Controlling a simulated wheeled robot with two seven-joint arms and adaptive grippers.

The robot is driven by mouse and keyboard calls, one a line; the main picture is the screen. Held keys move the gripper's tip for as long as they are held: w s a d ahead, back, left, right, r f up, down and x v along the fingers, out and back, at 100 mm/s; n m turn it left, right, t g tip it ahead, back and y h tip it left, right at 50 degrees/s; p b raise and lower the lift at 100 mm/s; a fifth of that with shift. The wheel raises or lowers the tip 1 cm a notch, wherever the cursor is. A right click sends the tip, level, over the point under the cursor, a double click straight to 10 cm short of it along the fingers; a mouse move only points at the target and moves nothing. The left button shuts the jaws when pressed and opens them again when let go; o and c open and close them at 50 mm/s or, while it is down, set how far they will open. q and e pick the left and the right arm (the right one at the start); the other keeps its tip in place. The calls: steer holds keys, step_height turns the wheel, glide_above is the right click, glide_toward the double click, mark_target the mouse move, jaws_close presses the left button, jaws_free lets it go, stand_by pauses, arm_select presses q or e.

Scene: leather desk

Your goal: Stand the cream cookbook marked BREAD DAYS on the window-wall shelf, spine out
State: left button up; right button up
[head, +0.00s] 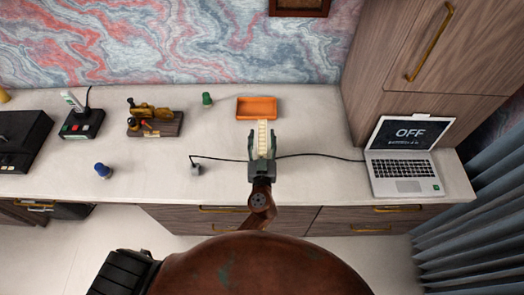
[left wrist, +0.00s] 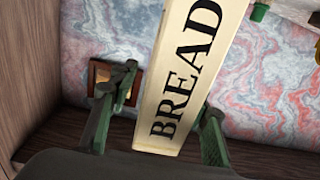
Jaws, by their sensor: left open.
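The cream cookbook (head: 263,126) shows as a narrow pale strip between the fingers of my left gripper (head: 263,137) in the head view, over the desk in front of the orange tray. In the left wrist view the book's cream spine (left wrist: 186,72) carries the black word BREAD; the rest of the title is out of frame. My left gripper is open, one finger on each side of the spine. A gap shows at the left finger; contact at the right finger is unclear. The window-wall shelf cannot be made out. My right gripper is not in view.
The orange tray (head: 257,107) and a green piece (head: 207,99) stand behind. A black cable (head: 310,155) runs across the desk to the laptop (head: 402,158). A blue knobbed object (head: 103,170) and a wooden tool stand (head: 155,125) are left. A tall cabinet (head: 440,60) rises right.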

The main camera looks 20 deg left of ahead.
arm_select(q)
steer(key=shift+c, duration=0.2)
jaws_close()
stand_by(0.3)
steer(key=shift+r, duration=0.1)
stand_by(0.3)
